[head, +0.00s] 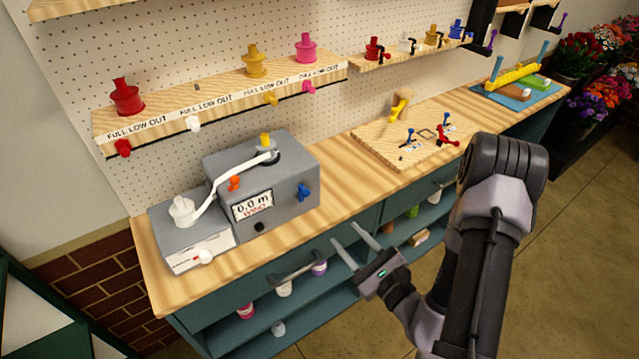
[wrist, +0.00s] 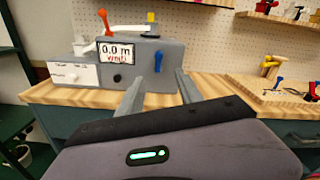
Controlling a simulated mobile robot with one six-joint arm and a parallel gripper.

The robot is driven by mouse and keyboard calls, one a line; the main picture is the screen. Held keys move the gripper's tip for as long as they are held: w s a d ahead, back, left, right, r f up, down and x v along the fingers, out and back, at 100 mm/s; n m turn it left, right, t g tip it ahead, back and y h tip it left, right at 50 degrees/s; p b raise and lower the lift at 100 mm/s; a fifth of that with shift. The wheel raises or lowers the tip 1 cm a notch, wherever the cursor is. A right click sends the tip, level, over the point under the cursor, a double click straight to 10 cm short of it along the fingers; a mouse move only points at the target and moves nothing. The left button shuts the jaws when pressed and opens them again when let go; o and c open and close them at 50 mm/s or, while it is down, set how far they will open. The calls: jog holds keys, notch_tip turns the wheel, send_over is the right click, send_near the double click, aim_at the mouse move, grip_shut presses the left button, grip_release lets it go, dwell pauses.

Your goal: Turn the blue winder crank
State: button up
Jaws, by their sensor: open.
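The blue winder crank (head: 304,191) sits on the right part of the front face of a grey winder box (head: 262,185) on the workbench. It also shows in the wrist view (wrist: 158,61), upright on the box front, right of the display (wrist: 116,53) reading 0.0 m. My gripper (head: 354,238) is open and empty, in front of the bench edge, below and to the right of the crank. In the wrist view its two fingers (wrist: 158,95) point toward the box, apart from the crank.
An orange lever (head: 234,183) and a black knob (head: 259,227) are on the box near the crank. A wooden board (head: 400,150) with small blue and red cranks lies to the right. A drawer handle (head: 297,266) sticks out below the bench top. Bare bench top lies between box and board.

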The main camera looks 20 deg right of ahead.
jog(key=b, duration=0.8)
send_near(308, 195)
jog(key=x, duration=1)
jog(key=shift+w+p, duration=0.2)
jog(key=shift+p, duration=0.2)
grip_shut()
